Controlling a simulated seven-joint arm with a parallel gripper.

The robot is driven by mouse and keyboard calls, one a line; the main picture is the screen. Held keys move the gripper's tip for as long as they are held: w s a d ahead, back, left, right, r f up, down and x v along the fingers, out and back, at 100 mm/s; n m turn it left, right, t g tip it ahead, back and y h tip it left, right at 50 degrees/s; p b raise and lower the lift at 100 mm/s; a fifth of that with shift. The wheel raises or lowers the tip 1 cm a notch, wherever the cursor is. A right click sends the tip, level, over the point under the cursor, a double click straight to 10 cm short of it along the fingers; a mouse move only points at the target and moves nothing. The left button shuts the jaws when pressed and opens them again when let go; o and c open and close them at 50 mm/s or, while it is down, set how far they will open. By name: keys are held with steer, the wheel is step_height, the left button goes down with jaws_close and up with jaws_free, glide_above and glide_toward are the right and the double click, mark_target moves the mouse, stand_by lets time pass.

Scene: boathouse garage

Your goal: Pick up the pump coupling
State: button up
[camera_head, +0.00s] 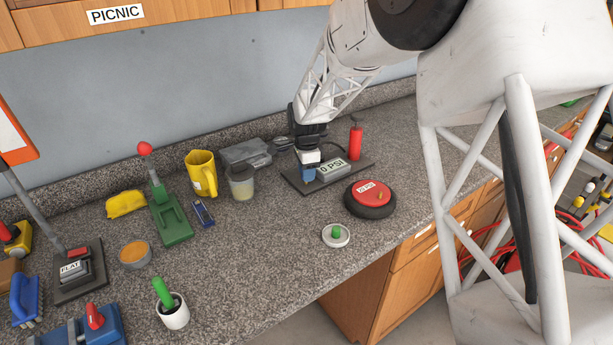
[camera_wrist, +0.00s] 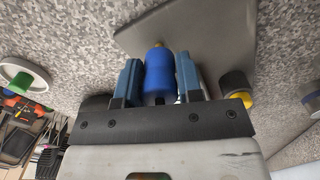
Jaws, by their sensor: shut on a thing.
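The pump coupling looks to be the blue cylinder (camera_wrist: 159,78) with a small brass-coloured tip in the wrist view. It lies between the two blue-grey fingers of my gripper (camera_wrist: 159,82), which are shut on it. In the head view, my gripper (camera_head: 308,160) points down over the left part of a dark pump board (camera_head: 348,178). A blue part (camera_head: 308,174) shows just below the fingers, next to the "0 PSI" sign (camera_head: 332,170). I cannot tell whether the coupling touches the board.
A red cylinder (camera_head: 355,143) stands on the board's far right. A red-and-black round "PSI" piece (camera_head: 370,198) and a white dish with a green knob (camera_head: 336,235) are in front. A jar (camera_head: 241,183), a yellow mug (camera_head: 201,173) and a grey case (camera_head: 246,153) stand left.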

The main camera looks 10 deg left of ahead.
steer(key=shift+r, duration=0.75)
steer(key=s+d, duration=0.2)
steer(key=s, duration=0.3)
steer(key=s+d+r, duration=0.1)
steer(key=s+d, duration=0.1)
steer(key=s, duration=0.2)
steer(key=s+d, duration=0.2)
steer(key=s, duration=0.3)
steer(key=shift+s+d+r, duration=0.15)
steer(key=shift+s, duration=0.15)
steer(key=shift+r, duration=0.2)
steer(key=shift+r, duration=2.05)
